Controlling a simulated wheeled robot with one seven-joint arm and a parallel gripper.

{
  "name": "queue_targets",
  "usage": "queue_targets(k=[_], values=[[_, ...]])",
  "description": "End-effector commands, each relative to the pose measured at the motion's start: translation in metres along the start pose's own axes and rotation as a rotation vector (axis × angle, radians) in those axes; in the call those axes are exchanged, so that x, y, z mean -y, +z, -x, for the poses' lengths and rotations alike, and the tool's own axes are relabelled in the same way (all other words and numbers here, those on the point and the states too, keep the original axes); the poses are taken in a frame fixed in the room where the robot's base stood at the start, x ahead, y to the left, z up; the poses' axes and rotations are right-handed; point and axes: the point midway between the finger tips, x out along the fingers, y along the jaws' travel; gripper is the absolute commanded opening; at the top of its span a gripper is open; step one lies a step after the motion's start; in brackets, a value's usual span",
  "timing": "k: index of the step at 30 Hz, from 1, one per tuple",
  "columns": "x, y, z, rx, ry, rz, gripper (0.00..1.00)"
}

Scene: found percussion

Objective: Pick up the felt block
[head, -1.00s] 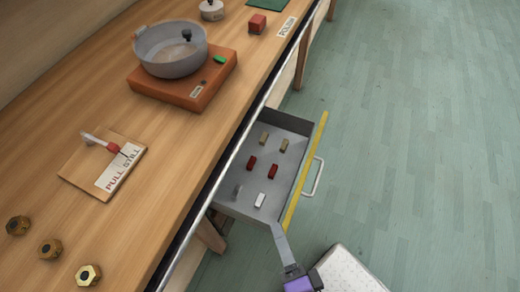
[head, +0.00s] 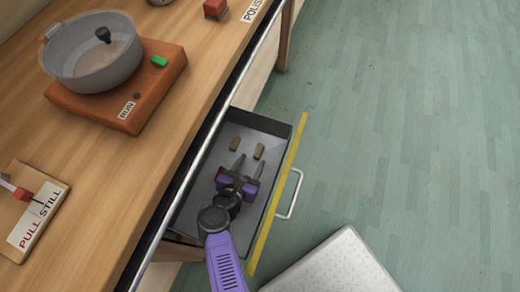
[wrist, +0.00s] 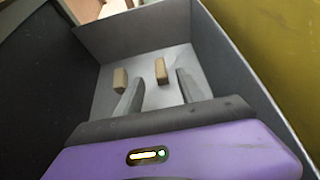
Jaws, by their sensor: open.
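My gripper (head: 250,165) is open and empty, reaching over the pulled-out grey drawer (head: 272,125). Its two grey fingers point toward the drawer's far end. Two tan blocks lie there on the drawer floor: a left one (head: 235,143) and a right one (head: 259,151). In the wrist view, the left tan block (wrist: 120,79) is left of the left fingertip and the right tan block (wrist: 161,70) lies ahead, between the fingertips (wrist: 159,78). I cannot tell by look which block is felt.
The drawer's yellow-edged front (head: 278,195) with a handle (head: 291,195) is on the right, close to the gripper. The wooden bench (head: 185,35) at left carries an orange base (head: 160,85) with a grey pot (head: 92,65).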

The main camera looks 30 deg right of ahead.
Motion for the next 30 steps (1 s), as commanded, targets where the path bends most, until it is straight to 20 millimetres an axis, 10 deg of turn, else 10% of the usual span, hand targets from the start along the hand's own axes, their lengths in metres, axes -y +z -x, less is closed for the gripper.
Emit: queue_targets(k=[13,23,30], values=[[0.001,0.003,-0.055,0.001,-0.001,0.003,0.45],[0.001,0.003,-0.061,0.001,0.000,0.004,0.45],[0.001,0.003,-0.061,0.001,0.000,0.005,0.00]])
